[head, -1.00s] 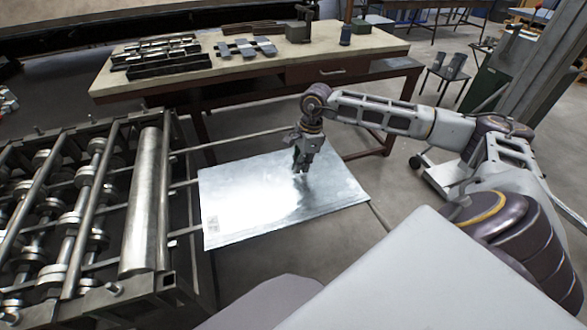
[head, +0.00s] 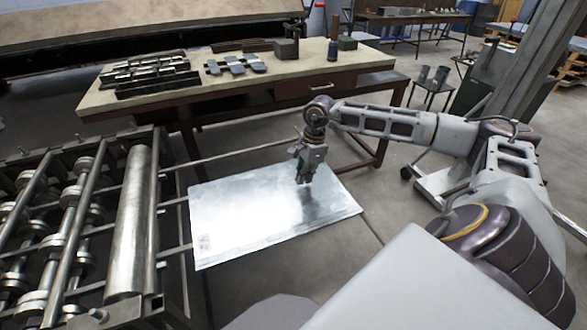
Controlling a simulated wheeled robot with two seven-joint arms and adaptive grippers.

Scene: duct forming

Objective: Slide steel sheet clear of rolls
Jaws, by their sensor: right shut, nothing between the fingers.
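The steel sheet (head: 255,218) is a flat, shiny rectangle. It lies level on the thin rails to the right of the roll machine, with a gap between its left edge and the large roll (head: 132,225). The forming rolls (head: 65,225) stand in a frame at the left. My right gripper (head: 304,181) points down over the upper right part of the sheet, shut and empty. I cannot tell whether its fingertips touch the sheet. My left gripper is not in the picture.
A workbench (head: 280,79) stands behind the sheet, with metal parts (head: 150,72) and a dark bottle (head: 332,50) on it. The rails (head: 235,155) run from the roll frame toward the bench. Bare floor (head: 385,205) lies right of the sheet.

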